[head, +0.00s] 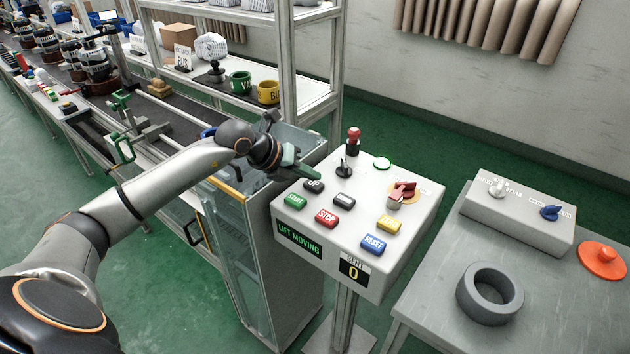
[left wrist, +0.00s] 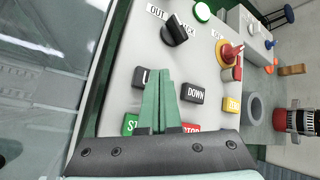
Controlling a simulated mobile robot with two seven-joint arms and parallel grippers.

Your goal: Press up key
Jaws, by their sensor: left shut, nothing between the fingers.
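The control box (head: 420,215) carries several coloured keys. The black UP key (head: 314,186) is at its upper left, partly covered by my gripper; in the left wrist view its "U" corner (left wrist: 141,77) shows beside my fingers. My left gripper (head: 314,174) has green fingers, shut and empty, with the tips at the UP key; they also show in the left wrist view (left wrist: 160,74). I cannot tell whether they touch or press it. The black DOWN key (left wrist: 192,93) is just right of the fingers. A green-lit display (head: 299,239) reads "LIFT MOVING". My right gripper is out of view.
Green START (head: 295,201), red STOP (head: 326,218), yellow (head: 389,223) and blue RESET (head: 374,243) keys sit nearby. A black-handled switch (head: 344,167) and red rotary handle (head: 402,190) rise behind. A glass-walled cabinet (head: 240,250) stands left; a grey table (head: 430,310) stands right.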

